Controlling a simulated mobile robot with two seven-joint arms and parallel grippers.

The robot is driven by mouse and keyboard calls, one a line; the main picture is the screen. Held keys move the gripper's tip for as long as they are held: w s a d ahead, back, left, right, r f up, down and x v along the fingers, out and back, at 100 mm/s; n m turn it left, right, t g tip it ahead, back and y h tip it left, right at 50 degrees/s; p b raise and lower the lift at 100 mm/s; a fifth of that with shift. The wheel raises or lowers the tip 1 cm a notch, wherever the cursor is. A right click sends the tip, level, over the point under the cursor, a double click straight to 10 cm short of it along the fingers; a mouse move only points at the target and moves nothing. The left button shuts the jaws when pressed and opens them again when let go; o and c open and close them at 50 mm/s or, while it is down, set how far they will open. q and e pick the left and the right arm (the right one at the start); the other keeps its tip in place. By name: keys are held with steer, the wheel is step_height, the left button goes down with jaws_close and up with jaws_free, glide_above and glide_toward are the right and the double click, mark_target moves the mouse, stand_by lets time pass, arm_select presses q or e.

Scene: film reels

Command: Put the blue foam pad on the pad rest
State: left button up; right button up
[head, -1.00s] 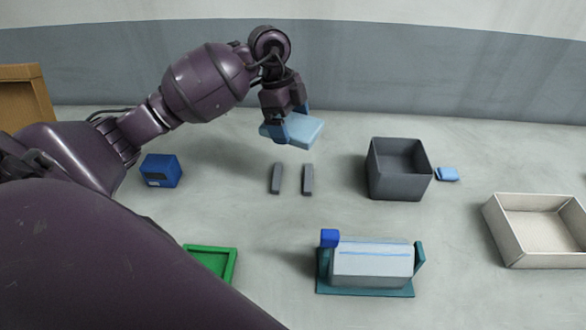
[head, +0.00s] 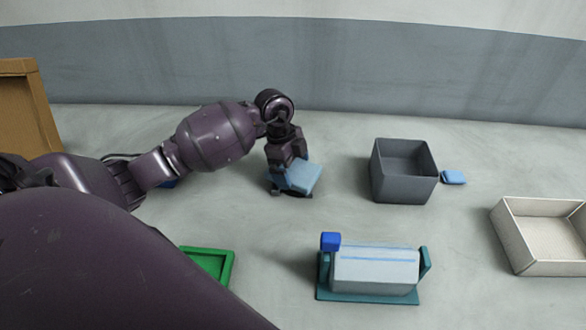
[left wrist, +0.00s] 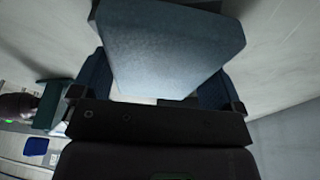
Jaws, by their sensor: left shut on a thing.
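The blue foam pad (head: 302,177) is a light blue flat block, tilted, in the jaws of my left gripper (head: 285,180). In the left wrist view the pad (left wrist: 165,50) fills the space between the two fingers (left wrist: 160,80). The pad rest is a pair of short grey bars on the table; the pad and gripper now cover nearly all of it. The pad is right over or at the bars; I cannot tell whether it touches them. My right gripper is not in view.
A grey open bin (head: 404,190) stands right of the pad, with a small light blue block (head: 453,177) beside it. A teal-based device (head: 370,297) is in front. A green tray (head: 229,268), cream tray (head: 540,268) and brown box (head: 30,110) lie around.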

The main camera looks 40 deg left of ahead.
arm_select(q)
steer(key=shift+s+f, duration=0.1)
steer(key=shift+f, duration=0.35)
steer(key=shift+s+f, duration=0.15)
steer(key=shift+f, duration=0.25)
steer(key=o, duration=0.5)
steer(key=shift+f, duration=0.1)
steer(key=shift+o, duration=0.3)
steer(key=shift+d+f, duration=0.1)
steer(key=shift+f, duration=0.05)
steer(key=shift+r, duration=0.35)
steer(key=p+v, duration=0.1)
steer(key=v, duration=1.2)
steer(key=shift+w+p, duration=0.2)
steer(key=shift+p, duration=0.1)
steer(key=shift+r, duration=0.15)
